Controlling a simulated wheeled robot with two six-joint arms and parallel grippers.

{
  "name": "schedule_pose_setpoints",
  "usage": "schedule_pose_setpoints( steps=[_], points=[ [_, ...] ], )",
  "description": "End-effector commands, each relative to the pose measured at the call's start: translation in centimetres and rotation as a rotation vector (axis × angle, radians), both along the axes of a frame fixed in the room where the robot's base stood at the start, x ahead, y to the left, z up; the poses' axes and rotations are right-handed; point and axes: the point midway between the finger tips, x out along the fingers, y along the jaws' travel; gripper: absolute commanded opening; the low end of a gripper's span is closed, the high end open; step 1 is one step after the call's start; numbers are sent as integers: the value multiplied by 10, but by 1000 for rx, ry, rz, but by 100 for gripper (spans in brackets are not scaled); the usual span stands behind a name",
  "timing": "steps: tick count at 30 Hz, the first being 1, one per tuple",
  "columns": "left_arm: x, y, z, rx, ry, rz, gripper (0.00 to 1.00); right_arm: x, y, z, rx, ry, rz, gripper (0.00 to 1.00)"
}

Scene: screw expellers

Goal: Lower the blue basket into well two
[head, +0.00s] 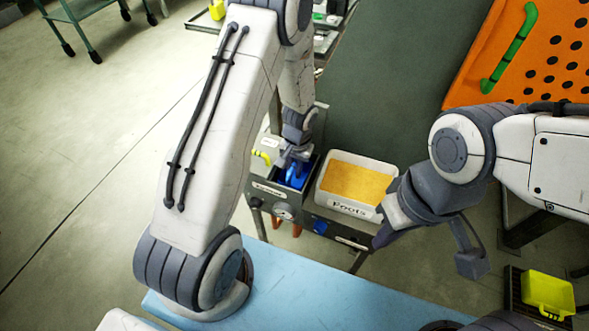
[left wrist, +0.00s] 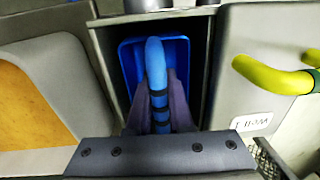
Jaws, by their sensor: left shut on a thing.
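The blue basket (head: 292,174) is inside the open dark well (head: 269,190) of the grey bench unit. In the left wrist view the blue basket (left wrist: 131,65) sits within the well walls, its blue handle rising toward me. My left gripper (head: 297,158) is above the well; in the left wrist view its fingers (left wrist: 160,112) are shut on the handle. How deep the basket sits, and whether it touches the bottom, is hidden. My right gripper (head: 384,226) is apart from the basket, right of the pale tray; its fingers are unclear.
A pale tray (head: 342,206) with orange-yellow contents adjoins the well. On the other side is a lid with a yellow handle (left wrist: 275,77) and an upside-down label (left wrist: 251,122). A yellow basket (head: 548,293) stands at lower right. A blue surface (head: 300,295) lies in front.

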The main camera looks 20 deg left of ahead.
Motion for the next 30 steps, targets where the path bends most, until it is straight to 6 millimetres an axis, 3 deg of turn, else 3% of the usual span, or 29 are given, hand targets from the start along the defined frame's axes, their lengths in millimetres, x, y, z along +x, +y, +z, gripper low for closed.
schedule_pose_setpoints(
  steps=[30],
  points=[
    [0,0,-15,0,0,0,0,0,0,-12,0,0,0,0]
  ],
)
